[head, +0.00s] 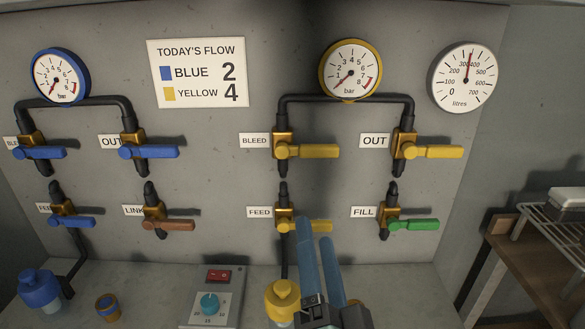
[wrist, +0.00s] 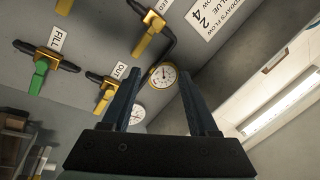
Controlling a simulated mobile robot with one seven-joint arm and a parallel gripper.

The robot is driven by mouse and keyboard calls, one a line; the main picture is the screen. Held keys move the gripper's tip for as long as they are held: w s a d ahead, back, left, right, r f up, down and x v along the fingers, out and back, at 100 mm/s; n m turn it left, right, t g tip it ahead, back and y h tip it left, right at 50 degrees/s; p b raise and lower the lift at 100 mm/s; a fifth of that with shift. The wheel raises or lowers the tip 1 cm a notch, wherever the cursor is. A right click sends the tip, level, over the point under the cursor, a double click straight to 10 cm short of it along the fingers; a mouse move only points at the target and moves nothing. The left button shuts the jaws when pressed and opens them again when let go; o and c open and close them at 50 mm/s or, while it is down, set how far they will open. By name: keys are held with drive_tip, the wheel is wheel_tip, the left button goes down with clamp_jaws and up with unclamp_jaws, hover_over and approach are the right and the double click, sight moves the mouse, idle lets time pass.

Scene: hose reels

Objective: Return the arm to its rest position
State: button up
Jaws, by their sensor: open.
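My gripper (head: 315,232) is open and empty in front of the panel's lower middle in the head view. Its blue fingers point up, overlapping the end of the yellow FEED handle (head: 318,226); whether they touch it cannot be told. In the wrist view the fingers of my gripper (wrist: 155,82) are spread with nothing between them. Beyond them are the yellow-rimmed gauge (wrist: 162,75) and the white litres gauge (wrist: 138,114), partly hidden by a finger. The green FILL handle (head: 413,225) is right of my gripper.
Blue handles (head: 149,152), a brown LINK handle (head: 168,225) and yellow handles (head: 433,152) stick out from the panel. A yellow-capped fitting (head: 283,299) stands close left of my gripper. A control box (head: 212,304) and a blue fitting (head: 39,287) stand farther left. A wire rack (head: 545,232) is at right.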

drive_tip(key=s+a+r+n+t+p, duration=0.1)
drive_tip(key=r+p, duration=0.4)
drive_tip(key=r, duration=1)
drive_tip(key=s+a+r+n+t+h+p, duration=0.1)
drive_tip(key=s+r+n+t+p, duration=0.2)
drive_tip(key=r, duration=1.2)
drive_tip(key=s+a+r+n+t+p, duration=0.1)
drive_tip(key=r+n+p, duration=0.5)
drive_tip(key=r, duration=0.9)
drive_tip(key=s+t+p, duration=0.1)
drive_tip(key=s, duration=0.1)
drive_tip(key=shift+s+r+h, duration=0.15)
drive_tip(key=shift+s+h, duration=0.2)
drive_tip(key=shift+h, duration=0.05)
drive_tip(key=shift+a, duration=0.1)
